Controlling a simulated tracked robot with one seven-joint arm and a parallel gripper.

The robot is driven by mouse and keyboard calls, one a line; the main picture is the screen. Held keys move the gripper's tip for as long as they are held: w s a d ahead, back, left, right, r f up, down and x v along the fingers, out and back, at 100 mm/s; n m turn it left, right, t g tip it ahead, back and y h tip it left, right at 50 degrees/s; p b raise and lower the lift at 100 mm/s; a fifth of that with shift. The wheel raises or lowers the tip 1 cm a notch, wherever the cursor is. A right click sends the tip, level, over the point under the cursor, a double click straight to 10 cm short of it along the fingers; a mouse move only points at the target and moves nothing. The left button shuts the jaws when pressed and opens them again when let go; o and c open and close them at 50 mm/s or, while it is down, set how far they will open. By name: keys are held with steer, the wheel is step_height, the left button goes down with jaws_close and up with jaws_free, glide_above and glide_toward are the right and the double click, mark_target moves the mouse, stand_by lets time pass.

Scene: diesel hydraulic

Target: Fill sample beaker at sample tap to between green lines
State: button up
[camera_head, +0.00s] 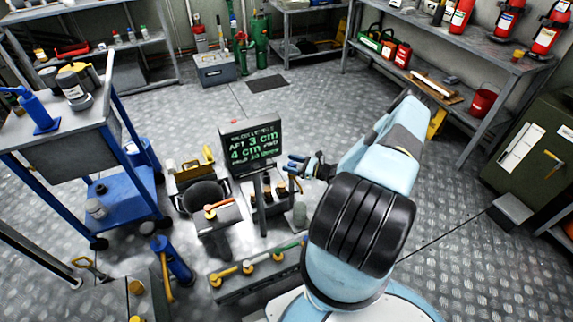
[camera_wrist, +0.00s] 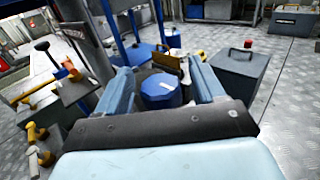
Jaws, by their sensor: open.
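My gripper (camera_head: 303,166) is open at the end of my pale blue arm, right of a dark display with green text. In the wrist view, my two blue fingers (camera_wrist: 164,78) stand apart. A blue round-topped object (camera_wrist: 160,92) shows between them; I cannot tell its depth or whether they touch it. Yellow-handled valves stand in a row on a low manifold (camera_head: 258,277), and a grey block carries a red-and-yellow lever (camera_head: 217,207). I cannot tell which is the sample tap. I cannot make out a beaker with green lines in either view.
The display (camera_head: 250,145) stands behind a small rack (camera_head: 268,200). A blue trolley (camera_head: 128,195) is at left, and a dark green cabinet (camera_head: 530,150) at right. Shelves line the walls.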

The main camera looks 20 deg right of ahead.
steer(key=shift+w+a, duration=0.5)
steer(key=shift+w, duration=0.05)
